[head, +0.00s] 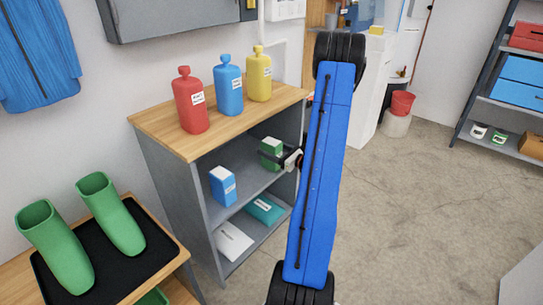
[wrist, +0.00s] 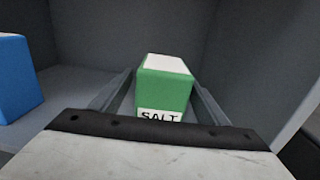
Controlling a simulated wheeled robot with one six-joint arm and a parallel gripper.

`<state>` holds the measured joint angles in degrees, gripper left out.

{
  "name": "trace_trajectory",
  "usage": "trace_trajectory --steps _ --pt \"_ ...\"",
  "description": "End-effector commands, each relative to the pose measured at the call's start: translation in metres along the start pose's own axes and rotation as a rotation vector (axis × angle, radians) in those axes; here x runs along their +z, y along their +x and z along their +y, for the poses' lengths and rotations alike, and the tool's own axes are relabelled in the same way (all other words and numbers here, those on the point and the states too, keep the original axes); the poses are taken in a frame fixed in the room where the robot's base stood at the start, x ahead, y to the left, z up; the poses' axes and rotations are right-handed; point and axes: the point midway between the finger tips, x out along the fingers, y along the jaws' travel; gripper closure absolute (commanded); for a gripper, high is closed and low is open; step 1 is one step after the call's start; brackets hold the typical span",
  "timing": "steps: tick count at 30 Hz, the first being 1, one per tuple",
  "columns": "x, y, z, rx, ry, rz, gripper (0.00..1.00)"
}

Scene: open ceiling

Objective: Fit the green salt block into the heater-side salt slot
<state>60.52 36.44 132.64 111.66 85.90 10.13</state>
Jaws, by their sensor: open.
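The green salt block (head: 271,148) stands upright on the middle shelf of the grey cabinet, toward its right side. It has a white top. In the wrist view the green salt block (wrist: 163,88) shows its SALT label facing me. My gripper (head: 272,155) reaches into the cabinet from the right at the block's height. In the wrist view my gripper (wrist: 162,95) is open, with one finger on each side of the block. I cannot tell whether either finger touches it. No heater or salt slot can be made out.
A blue-and-white block (head: 222,186) stands left on the same shelf (head: 245,187). A teal box (head: 264,210) and a white packet (head: 233,241) lie below. Red (head: 190,102), blue (head: 228,86) and yellow (head: 258,75) bottles stand on the wooden top. Green boots (head: 110,215) stand at left.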

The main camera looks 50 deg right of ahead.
Motion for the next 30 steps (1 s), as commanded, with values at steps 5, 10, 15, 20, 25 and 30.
trace_trajectory --steps 5,10,15,20,25,30 --pt "0.002 0.026 -0.001 0.003 0.0 -0.001 0.31" --pt "0.002 0.037 -0.001 0.001 0.0 0.0 0.31" --pt "0.002 0.036 -0.001 0.0 0.001 0.0 0.31" --pt "0.002 0.036 -0.001 0.0 0.0 0.0 0.7" --pt "0.002 0.036 -0.001 0.0 0.0 0.0 1.0" --pt "0.003 0.036 -0.002 0.0 -0.001 -0.003 1.0"
